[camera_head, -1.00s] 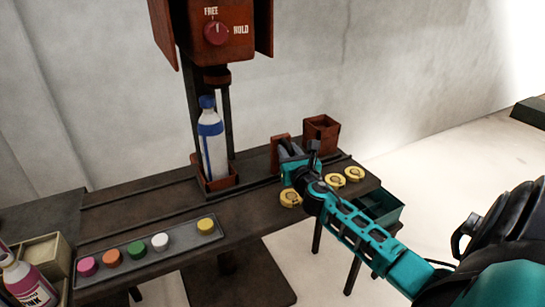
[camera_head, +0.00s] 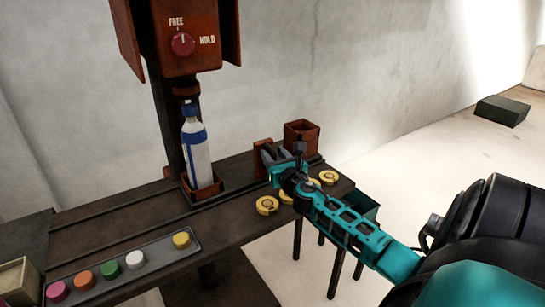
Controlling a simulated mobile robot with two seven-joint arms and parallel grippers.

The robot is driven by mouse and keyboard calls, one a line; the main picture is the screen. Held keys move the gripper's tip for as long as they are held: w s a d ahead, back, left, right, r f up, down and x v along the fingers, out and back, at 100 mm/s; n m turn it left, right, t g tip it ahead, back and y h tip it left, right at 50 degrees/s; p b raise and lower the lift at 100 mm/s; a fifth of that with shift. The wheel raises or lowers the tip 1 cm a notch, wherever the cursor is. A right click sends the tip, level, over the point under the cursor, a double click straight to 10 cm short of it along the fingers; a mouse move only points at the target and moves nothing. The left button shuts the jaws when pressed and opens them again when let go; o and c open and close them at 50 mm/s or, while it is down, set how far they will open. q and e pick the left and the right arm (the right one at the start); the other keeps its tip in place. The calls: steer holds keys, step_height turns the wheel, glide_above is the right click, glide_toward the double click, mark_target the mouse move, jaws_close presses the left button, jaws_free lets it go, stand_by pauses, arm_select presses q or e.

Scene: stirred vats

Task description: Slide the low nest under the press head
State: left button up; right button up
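A low, open reddish-brown nest (camera_head: 204,191) sits on the bench rail below the press head (camera_head: 187,91). A white bottle with a blue cap and blue band (camera_head: 196,152) stands in it, its cap close under the head. A taller reddish-brown box (camera_head: 301,136) stands at the right end of the rail. My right gripper (camera_head: 272,157) is at the rail between the two, beside an upright reddish piece (camera_head: 262,153) that it partly hides. Whether its fingers are shut on that piece is unclear. My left gripper is out of view.
The press knob (camera_head: 183,44) points to FREE. A strip of coloured caps (camera_head: 125,265) lies along the front of the bench (camera_head: 120,228). Several yellow discs (camera_head: 267,205) lie by my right gripper, partly hidden.

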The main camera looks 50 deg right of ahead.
steer(key=shift+o, duration=0.2)
steer(key=shift+d, duration=0.1)
steer(key=shift+s, duration=0.25)
steer(key=v, duration=1.2)
steer(key=shift+s+a, duration=0.15)
steer(key=shift+a, duration=0.1)
